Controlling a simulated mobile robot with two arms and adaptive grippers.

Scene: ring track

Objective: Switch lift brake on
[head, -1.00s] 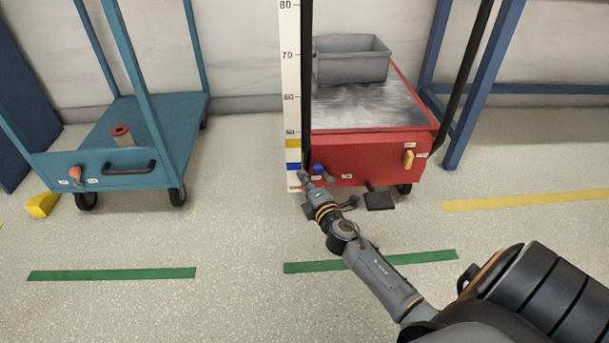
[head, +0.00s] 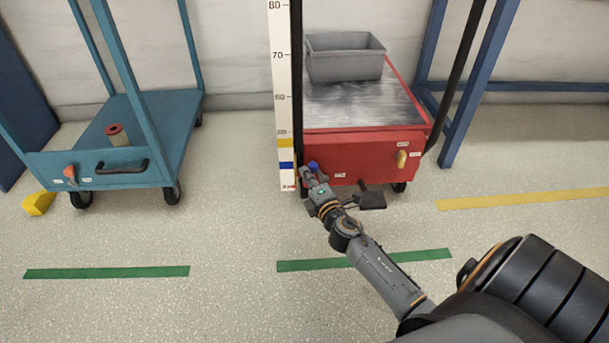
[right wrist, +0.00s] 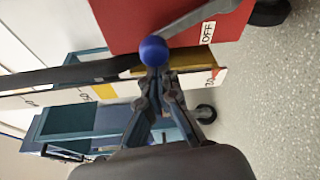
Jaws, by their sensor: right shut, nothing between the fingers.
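The red lift cart (head: 368,152) stands at the centre right of the head view. A blue ball knob (head: 313,166) sits at the lower left of its front face. In the right wrist view the blue knob (right wrist: 154,50) is on the end of a grey lever (right wrist: 195,22), with an OFF label (right wrist: 208,33) beside it. My right gripper (head: 311,177) is at the knob, shut and empty. In the right wrist view its fingertips (right wrist: 156,76) are just below the ball; I cannot tell whether they touch it. My left gripper is out of view.
A yellow handle (head: 401,159) is at the cart's front right. A black pedal (head: 370,199) sticks out below. A white height scale (head: 283,100) and dark post stand at the cart's left. A teal trolley (head: 112,180) and yellow wedge (head: 38,204) are farther left. Open floor lies between.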

